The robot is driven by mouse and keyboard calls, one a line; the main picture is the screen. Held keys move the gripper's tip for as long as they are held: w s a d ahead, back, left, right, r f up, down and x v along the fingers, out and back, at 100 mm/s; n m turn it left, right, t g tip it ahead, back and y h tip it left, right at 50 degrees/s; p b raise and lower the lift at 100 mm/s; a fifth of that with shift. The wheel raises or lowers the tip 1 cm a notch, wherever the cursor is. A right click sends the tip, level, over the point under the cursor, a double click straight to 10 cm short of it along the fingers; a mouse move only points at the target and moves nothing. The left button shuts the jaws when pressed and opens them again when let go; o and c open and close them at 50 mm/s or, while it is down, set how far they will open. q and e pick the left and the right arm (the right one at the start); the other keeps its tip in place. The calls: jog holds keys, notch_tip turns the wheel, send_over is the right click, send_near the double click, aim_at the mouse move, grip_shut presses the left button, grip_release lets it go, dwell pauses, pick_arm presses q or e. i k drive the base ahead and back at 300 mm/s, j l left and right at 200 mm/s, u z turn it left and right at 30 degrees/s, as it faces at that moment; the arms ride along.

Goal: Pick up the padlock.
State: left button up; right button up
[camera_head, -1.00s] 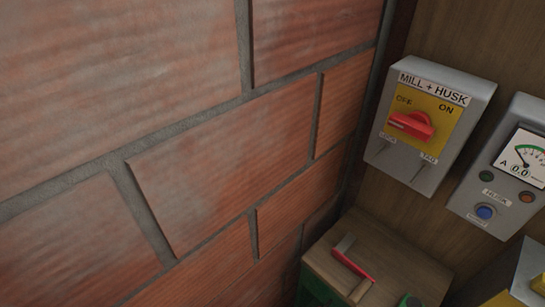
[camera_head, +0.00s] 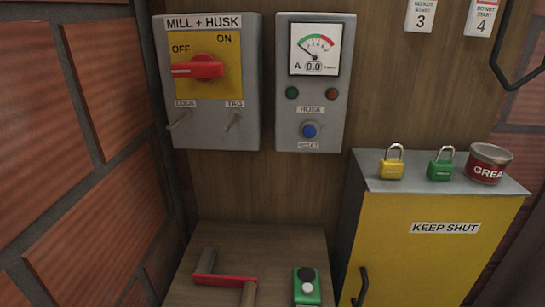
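Two padlocks stand upright on the grey top of a yellow cabinet at the right. One is a yellow padlock (camera_head: 391,168) with a metal shackle. The other is a green padlock (camera_head: 440,168) just to its right. Both stand apart from each other. Neither of my grippers is in the head view, so I cannot see where they are or whether they hold anything.
A red tin (camera_head: 487,164) stands right of the green padlock on the yellow cabinet (camera_head: 415,255). Left are the mill switch box (camera_head: 207,85) and meter box (camera_head: 313,85). Below, a wooden surface (camera_head: 250,238) holds a red-bodied item (camera_head: 225,279) and a green button box (camera_head: 307,287).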

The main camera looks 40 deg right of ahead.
aim_at(388, 168)
jog(key=k+j+z, duration=0.15)
jog(key=z, duration=1.85)
